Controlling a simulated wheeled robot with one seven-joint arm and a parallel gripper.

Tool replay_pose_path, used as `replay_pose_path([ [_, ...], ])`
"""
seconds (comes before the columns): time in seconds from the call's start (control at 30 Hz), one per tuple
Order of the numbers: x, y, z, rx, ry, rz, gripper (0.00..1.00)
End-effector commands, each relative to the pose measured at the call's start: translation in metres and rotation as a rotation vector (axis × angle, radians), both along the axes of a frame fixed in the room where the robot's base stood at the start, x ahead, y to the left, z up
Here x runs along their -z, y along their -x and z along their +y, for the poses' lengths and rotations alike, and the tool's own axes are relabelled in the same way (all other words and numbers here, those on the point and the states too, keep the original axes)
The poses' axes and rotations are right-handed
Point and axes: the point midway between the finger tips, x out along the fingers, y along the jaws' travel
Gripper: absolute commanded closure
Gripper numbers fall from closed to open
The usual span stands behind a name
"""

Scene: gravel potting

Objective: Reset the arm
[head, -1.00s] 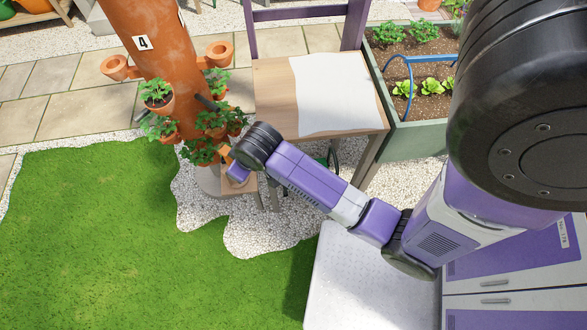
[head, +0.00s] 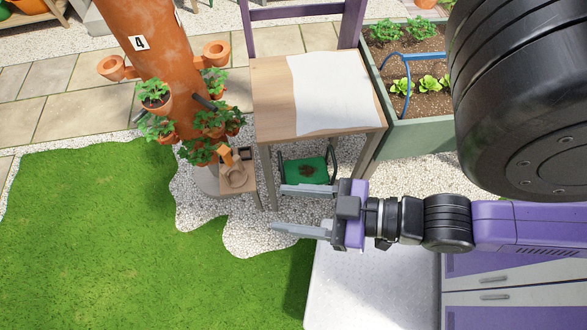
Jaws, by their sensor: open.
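My gripper (head: 288,210) is open and empty in the head view, its two grey fingers pointing left over the pale gravel (head: 262,238). My arm reaches in from the right, roughly level across the picture. The fingers are in front of the wooden table (head: 268,95) and near a small wooden stand (head: 245,182) at the foot of the tower. The upper finger lies close to a green item (head: 305,170) under the table in the picture; I cannot tell whether they touch.
A terracotta tower (head: 165,60) marked 4 carries several potted plants (head: 155,93) at the left. A white sheet (head: 325,90) lies on the table. A green planter bed (head: 425,132) stands at the upper right. Grass (head: 90,240) is clear at the lower left.

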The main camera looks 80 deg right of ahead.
Motion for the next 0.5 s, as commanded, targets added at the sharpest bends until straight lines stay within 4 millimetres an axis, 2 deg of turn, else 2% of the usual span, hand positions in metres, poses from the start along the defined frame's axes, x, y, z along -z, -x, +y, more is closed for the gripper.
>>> replay_pose_path([
  [0.1, -0.007, 0.003, 0.002, -0.004, -0.004, -0.014, 0.49],
  [0.33, -0.007, 0.003, 0.002, -0.003, -0.004, -0.015, 0.49],
  [0.5, 0.011, 0.003, 0.001, -0.003, -0.003, -0.014, 0.49],
])
